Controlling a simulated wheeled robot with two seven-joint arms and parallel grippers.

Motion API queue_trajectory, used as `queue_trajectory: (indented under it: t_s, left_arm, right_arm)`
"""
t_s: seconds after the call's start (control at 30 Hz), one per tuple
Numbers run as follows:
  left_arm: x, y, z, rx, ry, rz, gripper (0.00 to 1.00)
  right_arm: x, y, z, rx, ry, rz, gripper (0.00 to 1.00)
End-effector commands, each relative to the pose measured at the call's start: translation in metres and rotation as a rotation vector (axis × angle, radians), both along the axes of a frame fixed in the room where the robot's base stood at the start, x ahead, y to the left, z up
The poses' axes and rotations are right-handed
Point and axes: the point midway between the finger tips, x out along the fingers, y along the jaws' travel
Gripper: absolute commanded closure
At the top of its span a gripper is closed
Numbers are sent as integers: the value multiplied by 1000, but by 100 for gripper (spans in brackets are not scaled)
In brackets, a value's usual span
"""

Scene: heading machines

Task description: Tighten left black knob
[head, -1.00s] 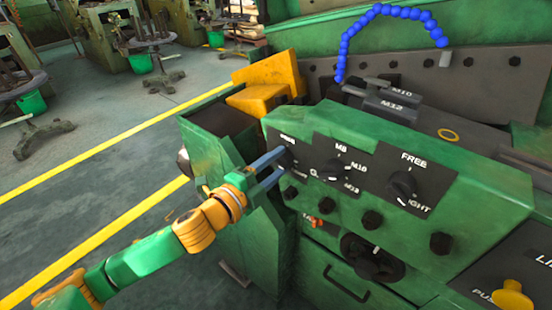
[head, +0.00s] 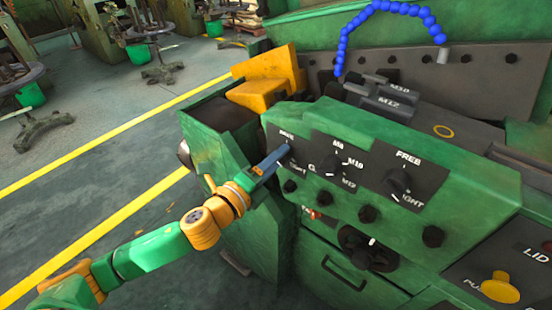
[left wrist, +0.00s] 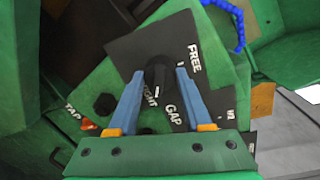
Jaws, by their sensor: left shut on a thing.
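The left black knob (left wrist: 158,74) sits on a dark label plate on the green machine front. In the left wrist view it lies between the two blue fingertips of my left gripper (left wrist: 158,80), which is shut on it. In the head view my left gripper (head: 284,152) reaches in from the left to the leftmost plate (head: 271,132). The fingers largely hide the knob there, and one finger covers most of the other. My right gripper is not in view.
A middle black knob (head: 333,165) and a right black knob (head: 397,181) are on the same green panel. Several dark bolts line its lower edge. A yellow push button (head: 500,287) is at bottom right.

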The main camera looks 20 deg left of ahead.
Motion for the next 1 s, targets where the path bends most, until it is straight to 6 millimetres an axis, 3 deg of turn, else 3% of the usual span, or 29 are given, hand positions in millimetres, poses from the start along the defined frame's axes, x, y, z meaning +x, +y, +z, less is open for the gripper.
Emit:
queue_trajectory:
  t_s: [0.3, 0.33, 0.43, 0.77, 1.0]
  left_arm:
    - [0, 0, -1, 1, 2, 0, 100]
    - [0, 0, -1, 1, 2, 0, 48]
    - [0, 0, -1, 1, 2, 1, 21]
    - [-2, 1, -1, 2, 2, 0, 20]
    - [-43, 14, -5, 6, 5, -2, 20]
  right_arm:
    - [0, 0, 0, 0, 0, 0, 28]
    - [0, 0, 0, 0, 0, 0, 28]
    - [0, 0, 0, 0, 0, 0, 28]
    - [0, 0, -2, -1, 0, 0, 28]
    - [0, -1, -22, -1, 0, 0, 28]
